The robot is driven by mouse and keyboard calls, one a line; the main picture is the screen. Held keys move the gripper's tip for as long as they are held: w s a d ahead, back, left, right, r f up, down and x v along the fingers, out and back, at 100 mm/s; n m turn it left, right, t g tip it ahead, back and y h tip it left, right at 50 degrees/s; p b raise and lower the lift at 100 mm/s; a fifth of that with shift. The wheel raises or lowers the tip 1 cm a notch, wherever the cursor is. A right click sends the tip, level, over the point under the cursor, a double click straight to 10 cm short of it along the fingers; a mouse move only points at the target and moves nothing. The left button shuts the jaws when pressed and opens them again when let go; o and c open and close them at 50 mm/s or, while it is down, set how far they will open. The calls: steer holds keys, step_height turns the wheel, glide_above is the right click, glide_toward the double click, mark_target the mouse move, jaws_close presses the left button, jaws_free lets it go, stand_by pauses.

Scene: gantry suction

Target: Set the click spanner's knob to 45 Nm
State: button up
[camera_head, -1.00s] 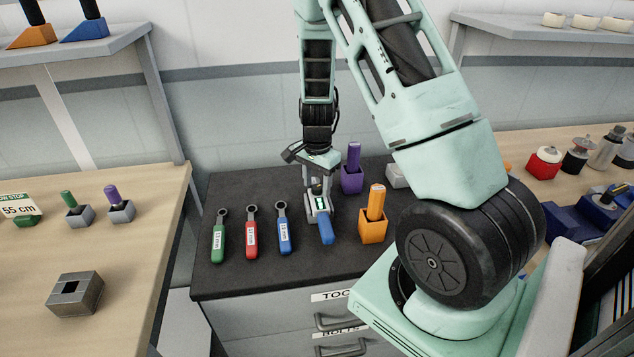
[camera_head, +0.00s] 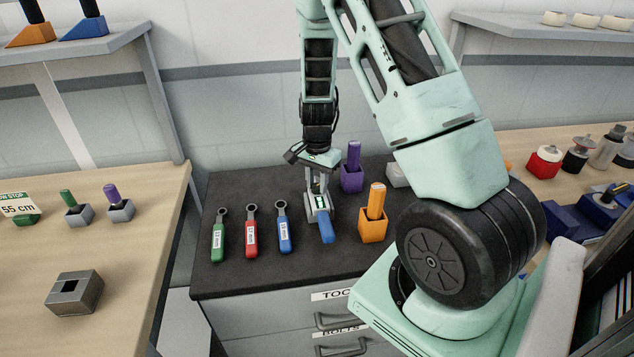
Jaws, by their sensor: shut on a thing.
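The click spanner (camera_head: 326,230) lies on the dark top of the tool cabinet, its blue handle pointing toward the front. Its grey body reaches back under my gripper (camera_head: 318,203). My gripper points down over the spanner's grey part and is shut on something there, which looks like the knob. The knob itself is hidden by the fingers, and no scale or number on the spanner can be read.
Green (camera_head: 219,238), red (camera_head: 251,235) and blue (camera_head: 284,232) ring spanners lie to the left. An orange holder (camera_head: 373,228) stands close at the right, with a purple holder (camera_head: 352,178) behind. The cabinet top (camera_head: 270,282) is clear in front.

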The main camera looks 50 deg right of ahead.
mark_target(317, 185)
steer(key=n+b, duration=0.1)
steer(key=n, duration=0.9)
steer(key=shift+n, duration=0.3)
stand_by(0.4)
steer(key=o, duration=1)
step_height(317, 185, up, 18)
steer(key=b, duration=0.1)
steer(key=shift+f, duration=0.25)
